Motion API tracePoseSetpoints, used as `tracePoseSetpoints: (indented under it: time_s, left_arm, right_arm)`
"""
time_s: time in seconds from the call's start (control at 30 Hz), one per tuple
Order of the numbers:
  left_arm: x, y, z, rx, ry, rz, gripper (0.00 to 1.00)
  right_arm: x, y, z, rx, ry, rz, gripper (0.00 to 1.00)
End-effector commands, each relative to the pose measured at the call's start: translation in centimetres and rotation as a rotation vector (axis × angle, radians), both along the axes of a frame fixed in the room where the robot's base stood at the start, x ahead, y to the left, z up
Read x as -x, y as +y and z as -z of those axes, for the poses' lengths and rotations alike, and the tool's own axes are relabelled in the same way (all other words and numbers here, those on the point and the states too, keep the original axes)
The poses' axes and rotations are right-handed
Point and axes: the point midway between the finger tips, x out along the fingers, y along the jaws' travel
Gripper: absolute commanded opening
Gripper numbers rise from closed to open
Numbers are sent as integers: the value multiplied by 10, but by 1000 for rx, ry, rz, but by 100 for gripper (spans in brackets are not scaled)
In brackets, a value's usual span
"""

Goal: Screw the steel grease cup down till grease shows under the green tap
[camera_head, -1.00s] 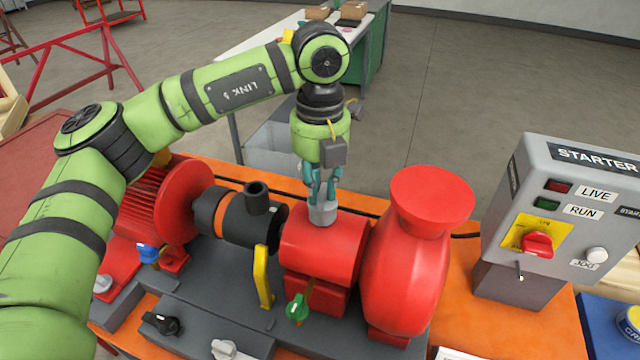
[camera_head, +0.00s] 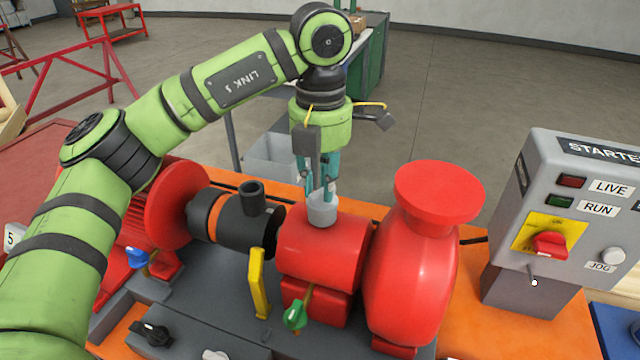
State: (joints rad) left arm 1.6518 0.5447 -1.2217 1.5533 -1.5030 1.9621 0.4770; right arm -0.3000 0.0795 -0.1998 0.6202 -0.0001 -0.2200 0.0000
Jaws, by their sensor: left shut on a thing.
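The steel grease cup (camera_head: 322,212) is a grey cylinder upright on top of the red bearing housing (camera_head: 325,245), in the middle of the skid. My left gripper (camera_head: 322,195) points straight down from above, its teal fingers shut on the cup. The green tap (camera_head: 295,315) sits low on the front of the housing. No grease can be made out under it at this size. My right gripper is not in view.
A yellow lever (camera_head: 259,283) stands left of the housing, with a black coupling (camera_head: 250,225) behind it. The red pump casing (camera_head: 415,270) is close on the right. The starter box (camera_head: 580,215) stands further right. Blue (camera_head: 137,257) and black (camera_head: 155,333) taps are at left.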

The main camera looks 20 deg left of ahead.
Motion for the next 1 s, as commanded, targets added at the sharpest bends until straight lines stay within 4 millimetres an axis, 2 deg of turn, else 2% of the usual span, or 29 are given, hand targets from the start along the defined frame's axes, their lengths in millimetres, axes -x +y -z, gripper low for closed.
tracePoseSetpoints:
  time_s: [0.3,0.7,0.73,0.77,0.8,1.0]
  left_arm:
    - [0,0,0,0,0,79,0]
    - [0,0,0,0,0,84,0]
    - [0,0,0,0,0,84,30]
    - [0,0,0,0,0,84,42]
    - [0,0,0,0,0,84,46]
    - [0,0,0,0,0,84,46]
  right_arm:
    - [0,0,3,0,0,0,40]
    - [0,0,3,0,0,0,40]
    - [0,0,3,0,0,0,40]
    - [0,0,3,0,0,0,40]
    - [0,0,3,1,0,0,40]
    - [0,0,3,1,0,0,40]
